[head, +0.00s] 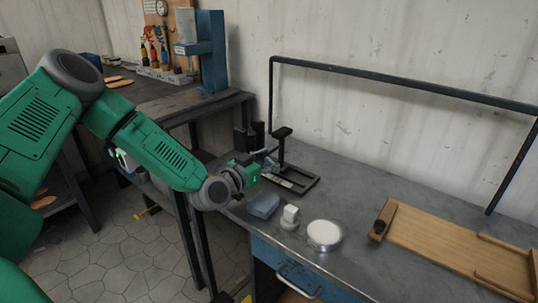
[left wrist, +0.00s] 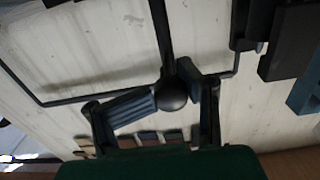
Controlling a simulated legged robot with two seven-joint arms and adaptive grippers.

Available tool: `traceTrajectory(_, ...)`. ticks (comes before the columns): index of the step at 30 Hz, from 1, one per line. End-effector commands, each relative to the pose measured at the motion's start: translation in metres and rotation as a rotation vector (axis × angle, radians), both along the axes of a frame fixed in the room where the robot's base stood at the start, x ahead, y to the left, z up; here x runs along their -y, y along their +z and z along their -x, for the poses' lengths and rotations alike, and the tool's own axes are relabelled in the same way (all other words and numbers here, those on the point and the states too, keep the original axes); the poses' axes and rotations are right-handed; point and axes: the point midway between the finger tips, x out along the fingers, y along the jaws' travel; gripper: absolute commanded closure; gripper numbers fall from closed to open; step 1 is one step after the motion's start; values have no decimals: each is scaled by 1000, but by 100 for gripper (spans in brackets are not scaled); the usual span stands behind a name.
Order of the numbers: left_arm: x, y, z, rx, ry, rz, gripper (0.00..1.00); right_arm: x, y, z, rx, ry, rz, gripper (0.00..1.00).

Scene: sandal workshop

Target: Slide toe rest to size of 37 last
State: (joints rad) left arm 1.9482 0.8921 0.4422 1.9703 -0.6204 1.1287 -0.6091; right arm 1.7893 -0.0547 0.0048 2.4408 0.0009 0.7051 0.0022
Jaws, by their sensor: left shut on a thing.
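The sizing fixture (head: 312,186) is a dark flat frame on the metal bench, with a light strip along its near side. A black upright post with a flat pad (head: 283,132) rises from it; this looks like the toe rest. My left gripper (head: 268,158) is at the fixture's left end, beside the post. In the left wrist view its fingers are closed around a round black knob (left wrist: 173,95) with a dark bar running up behind it. The strip's size marks are too small to read, so the rest's position against 37 cannot be told. My right gripper is out of view.
A blue block (head: 263,205), a white block on a round base (head: 290,216) and a round white-topped tin (head: 323,235) stand in front of the fixture. A wooden board (head: 440,245) lies at right. A dark rail frame (head: 400,82) stands at the back.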

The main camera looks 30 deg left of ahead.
Motion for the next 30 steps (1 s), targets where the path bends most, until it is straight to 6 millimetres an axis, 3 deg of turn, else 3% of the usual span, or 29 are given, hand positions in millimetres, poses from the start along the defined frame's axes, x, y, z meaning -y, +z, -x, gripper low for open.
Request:
traceTrajectory(1,-2,19,-11,42,1,-8,100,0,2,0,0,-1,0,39)
traceTrajectory(7,-5,17,-10,44,1,-4,100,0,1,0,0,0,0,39)
traceTrajectory(8,-5,17,-10,44,1,-4,69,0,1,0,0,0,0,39)
traceTrajectory(17,-6,17,-3,42,5,-4,69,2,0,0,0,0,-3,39)
traceTrajectory(20,-8,16,12,41,4,-2,69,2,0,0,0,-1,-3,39)
traceTrajectory(30,-17,7,92,23,0,2,69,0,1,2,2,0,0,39)
